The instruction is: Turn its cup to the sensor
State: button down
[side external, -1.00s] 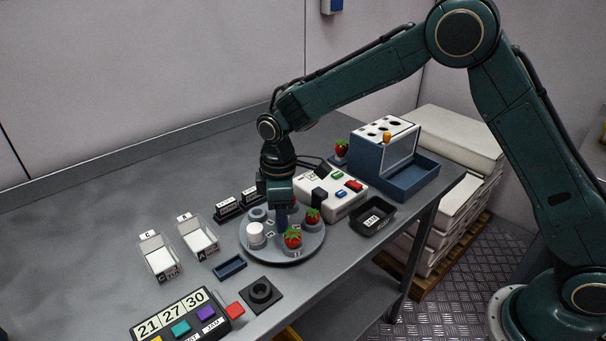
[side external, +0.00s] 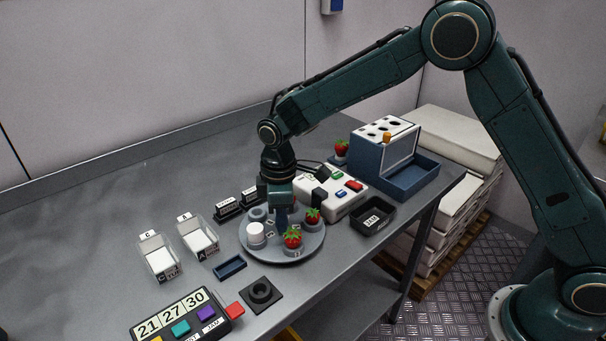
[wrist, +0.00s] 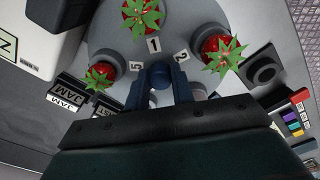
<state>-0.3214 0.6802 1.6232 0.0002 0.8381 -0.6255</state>
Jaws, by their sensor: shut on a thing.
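A round grey turntable (side external: 278,258) carries several cups around a central blue knob (wrist: 160,79). Three cups hold strawberries: in the wrist view one is at the top (wrist: 143,14), one at the right (wrist: 221,53) and one at the left (wrist: 100,76). Number tags 1, 2 and 5 lie near the centre. A white-topped cup (side external: 256,231) and an empty grey cup (side external: 258,214) sit on the turntable's left side. My gripper (wrist: 160,82) points down at the centre, its fingers shut on the knob. A black upright block (side external: 320,197) on the white console, possibly the sensor, stands beside the turntable.
The white console (side external: 335,206) has coloured buttons. A black tray (side external: 373,215) and a blue rack (side external: 388,160) stand to the right. Clear bins (side external: 160,257) and a number panel (side external: 180,319) lie left and in front. The table's far left is clear.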

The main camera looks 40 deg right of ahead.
jog(key=shift+n, duration=0.5)
jog(key=shift+n, duration=12.8)
jog(key=c, duration=1.2)
grip_release()
jog(key=shift+r, duration=0.1)
